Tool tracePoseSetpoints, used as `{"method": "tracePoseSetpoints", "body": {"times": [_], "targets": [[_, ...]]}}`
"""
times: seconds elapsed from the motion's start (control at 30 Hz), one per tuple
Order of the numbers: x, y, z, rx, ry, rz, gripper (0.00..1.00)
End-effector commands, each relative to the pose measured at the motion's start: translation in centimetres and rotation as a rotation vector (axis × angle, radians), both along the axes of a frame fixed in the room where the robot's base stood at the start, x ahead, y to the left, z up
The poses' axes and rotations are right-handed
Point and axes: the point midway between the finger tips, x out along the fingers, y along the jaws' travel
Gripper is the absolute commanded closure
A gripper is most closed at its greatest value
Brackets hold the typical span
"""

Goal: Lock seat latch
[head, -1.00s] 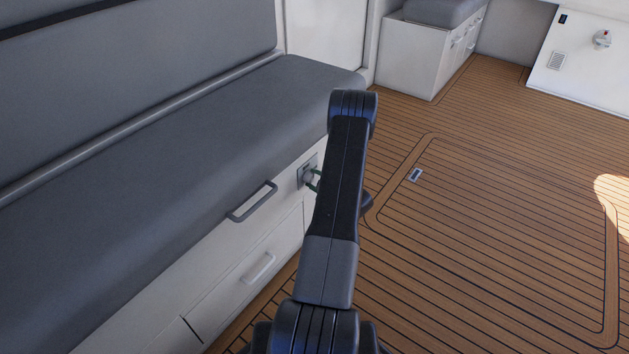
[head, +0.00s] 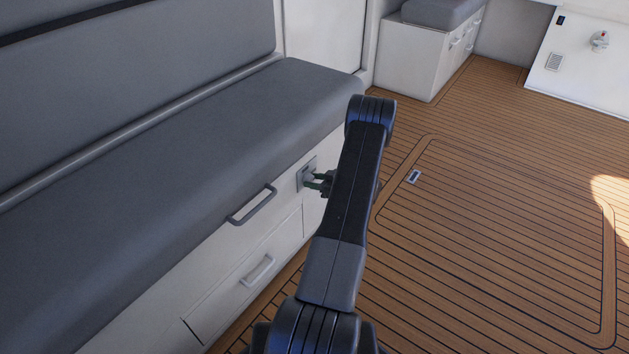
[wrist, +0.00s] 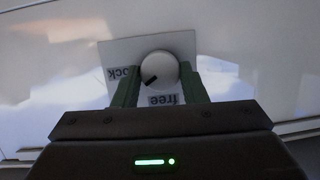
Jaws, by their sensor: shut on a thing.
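The seat latch is a round white knob (wrist: 163,66) on a square plate (wrist: 117,52) in the seat's white front. In the wrist view a "lock" label (wrist: 122,74) is to the knob's left and a "free" label (wrist: 163,99) below it. The knob's black mark points down-left, between the two labels. My gripper (wrist: 160,74) is shut on the knob, one green finger on each side. In the head view the latch plate (head: 304,175) shows at the upper right of the seat front, with my gripper (head: 317,182) at it, partly behind my arm.
A grey drawer handle (head: 254,205) sticks out left of the latch, and a lower handle (head: 258,270) is beneath it. The grey seat cushion (head: 170,140) overhangs above. The plank floor (head: 480,230) to the right is clear, with a flush hatch.

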Motion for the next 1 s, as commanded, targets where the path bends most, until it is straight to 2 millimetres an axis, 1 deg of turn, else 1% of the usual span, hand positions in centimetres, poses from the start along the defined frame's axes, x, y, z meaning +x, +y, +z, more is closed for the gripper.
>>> {"method": "tracePoseSetpoints", "body": {"times": [0.2, 0.5, 0.7, 1.0], "targets": [[0.09, -0.15, -0.23, 0.117, 0.164, 0.000, 0.84], [0.19, -0.24, -0.38, 0.248, 0.344, -0.001, 0.84], [0.26, -0.25, -0.36, 0.303, 0.419, -0.001, 0.84], [0.26, -0.22, -0.33, 0.336, 0.463, -0.001, 0.84]]}}
